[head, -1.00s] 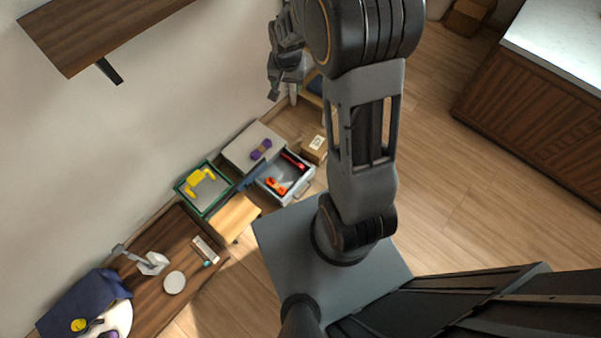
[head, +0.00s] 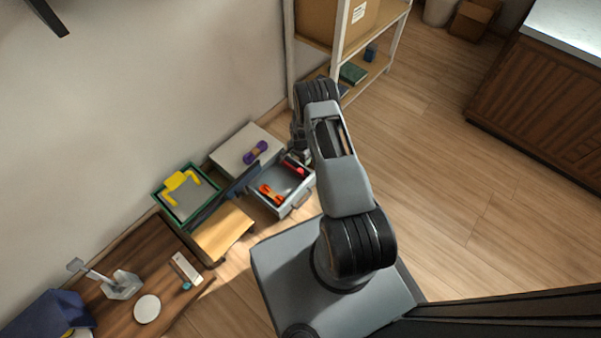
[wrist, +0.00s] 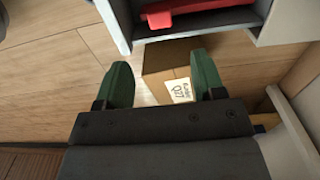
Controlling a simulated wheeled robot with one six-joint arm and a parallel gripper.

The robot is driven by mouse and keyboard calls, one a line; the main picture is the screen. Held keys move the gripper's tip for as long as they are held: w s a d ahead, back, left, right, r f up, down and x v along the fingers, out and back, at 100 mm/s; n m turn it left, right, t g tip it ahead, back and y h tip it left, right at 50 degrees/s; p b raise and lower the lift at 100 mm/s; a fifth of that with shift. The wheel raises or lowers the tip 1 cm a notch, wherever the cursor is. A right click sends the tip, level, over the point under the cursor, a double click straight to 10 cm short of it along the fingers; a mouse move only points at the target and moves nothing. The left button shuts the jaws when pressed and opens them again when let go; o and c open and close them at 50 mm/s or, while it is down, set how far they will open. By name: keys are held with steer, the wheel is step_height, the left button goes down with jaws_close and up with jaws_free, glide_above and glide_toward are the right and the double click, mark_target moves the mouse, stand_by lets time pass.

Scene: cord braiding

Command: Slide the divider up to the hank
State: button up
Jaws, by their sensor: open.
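An open grey drawer (head: 268,202) pulls out from a white-topped cabinet in the head view. An orange hank (head: 272,194) lies inside it. A red piece (head: 292,167) lies at the drawer's far right end, partly hidden by my arm; it may be the divider, but I cannot tell for sure. In the wrist view the red piece (wrist: 195,10) shows as a bar inside the drawer at the top edge. My gripper (wrist: 162,78) is open and empty, its green fingers apart, outside the drawer. In the head view my gripper is mostly hidden behind my arm.
A cardboard box (wrist: 165,57) with a label lies beyond my fingers. A purple hank (head: 255,152) lies on the cabinet top (head: 232,150). A green-rimmed tray (head: 210,184), a wooden stool (head: 222,230) and a shelf rack (head: 335,50) stand nearby. Floor at right is clear.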

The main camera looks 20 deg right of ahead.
mark_target(300, 170)
step_height(300, 170, down, 11)
steer(key=b, duration=0.4)
